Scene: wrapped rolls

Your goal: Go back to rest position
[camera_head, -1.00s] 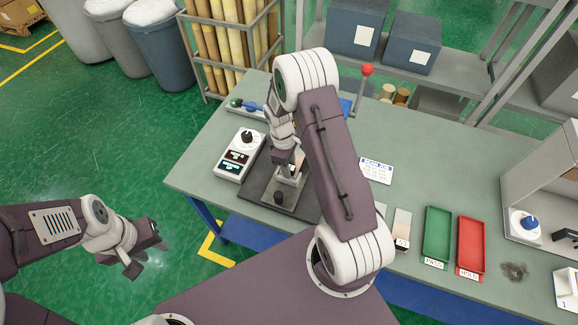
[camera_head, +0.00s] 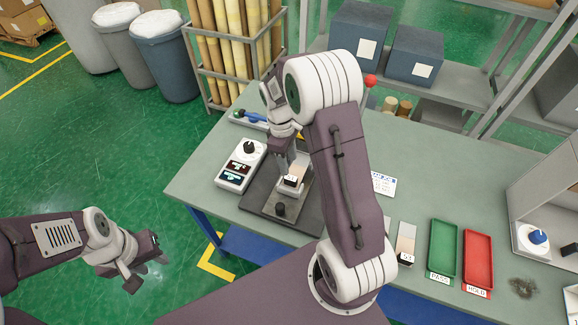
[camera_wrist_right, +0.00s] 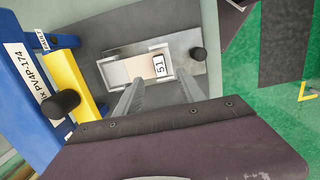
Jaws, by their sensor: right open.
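My right gripper (camera_wrist_right: 152,97) is open in the right wrist view, its two fingers apart above a small block labelled 51 (camera_wrist_right: 132,68). The block lies on a metal plate (camera_wrist_right: 182,46) with a black knob. In the head view the block (camera_head: 296,171) shows on the dark fixture base (camera_head: 256,198), with my right arm reaching over the table. The right fingertips are partly hidden there. My left gripper (camera_head: 148,262) hangs over the green floor at the lower left, away from the table. Its fingers look apart with nothing between them.
A white meter box (camera_head: 241,165) stands left of the fixture. A second labelled block (camera_head: 405,243), a green tray (camera_head: 443,249) and a red tray (camera_head: 477,260) lie to the right. A red-knobbed lever (camera_head: 370,81) and grey shelf boxes (camera_head: 416,55) stand behind.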

